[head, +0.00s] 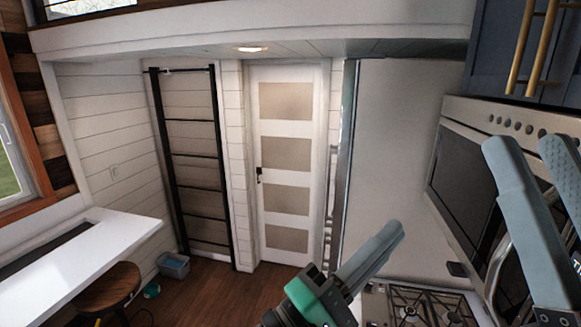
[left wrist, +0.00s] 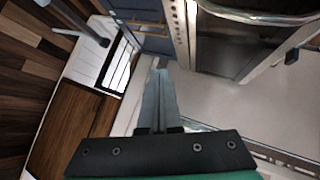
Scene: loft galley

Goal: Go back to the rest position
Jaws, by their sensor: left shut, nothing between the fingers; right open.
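My left gripper (head: 388,236) is low in the middle of the head view, its grey fingers pointing up and to the right. Its fingers are shut together and hold nothing. They also show shut in the left wrist view (left wrist: 160,76), above a dark mount with a green edge. My right gripper (head: 530,146) is at the right edge of the head view, with its two grey fingers apart and nothing between them. It is in front of the oven unit (head: 464,180) and hides part of it.
A gas hob (head: 425,304) lies just right of my left gripper. A tall pale panel (head: 397,150) stands behind it. A white door (head: 286,240) and a black ladder (head: 190,185) are at the back. A white counter (head: 110,235) and stool (head: 108,284) are at left.

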